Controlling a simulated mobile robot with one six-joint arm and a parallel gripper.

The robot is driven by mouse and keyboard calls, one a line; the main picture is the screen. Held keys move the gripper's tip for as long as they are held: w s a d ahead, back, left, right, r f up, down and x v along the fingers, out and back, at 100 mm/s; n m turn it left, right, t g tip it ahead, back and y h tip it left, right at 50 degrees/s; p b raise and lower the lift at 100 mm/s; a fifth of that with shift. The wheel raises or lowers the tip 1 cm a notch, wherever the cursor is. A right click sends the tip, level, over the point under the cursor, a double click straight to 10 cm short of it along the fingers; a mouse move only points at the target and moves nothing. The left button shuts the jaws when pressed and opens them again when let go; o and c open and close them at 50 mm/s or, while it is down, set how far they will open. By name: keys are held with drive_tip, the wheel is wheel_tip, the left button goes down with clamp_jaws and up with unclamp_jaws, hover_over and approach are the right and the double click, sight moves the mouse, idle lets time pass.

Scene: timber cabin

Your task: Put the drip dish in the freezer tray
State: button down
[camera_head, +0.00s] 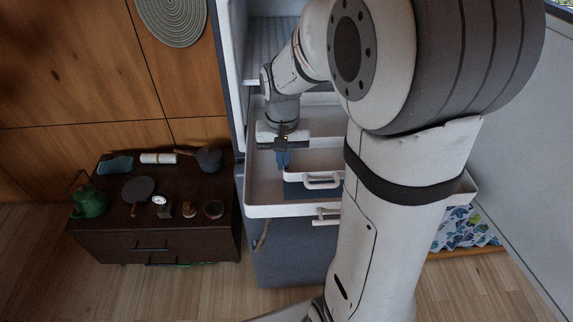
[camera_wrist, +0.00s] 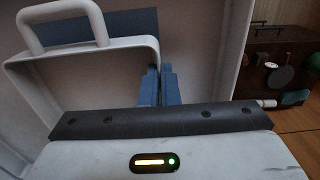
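The pulled-out white freezer tray (camera_head: 256,211) stands in front of the open blue-grey fridge. Inside it is a white, shallow, walled piece with a loop handle (camera_head: 322,180), which I take to be the drip dish; its handle shows at upper left in the wrist view (camera_wrist: 62,18). My gripper (camera_head: 283,163) points down into the tray at this piece's left side. In the wrist view its blue fingers (camera_wrist: 161,86) are close together on either side of the thin white wall. My arm hides the tray's right part. The dish's underside is hidden.
A dark low cabinet (camera_head: 125,232) stands at left with a green kettle (camera_head: 89,199), a black pan (camera_head: 138,188), a saucepan (camera_head: 209,158) and small round items. Blue patterned fabric (camera_head: 463,228) lies at right.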

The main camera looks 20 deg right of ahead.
drive_tip(key=shift+f, duration=1.75)
drive_tip(key=shift+f, duration=0.1)
drive_tip(key=c, duration=2.1)
unclamp_jaws()
drive_tip(key=o, duration=0.4)
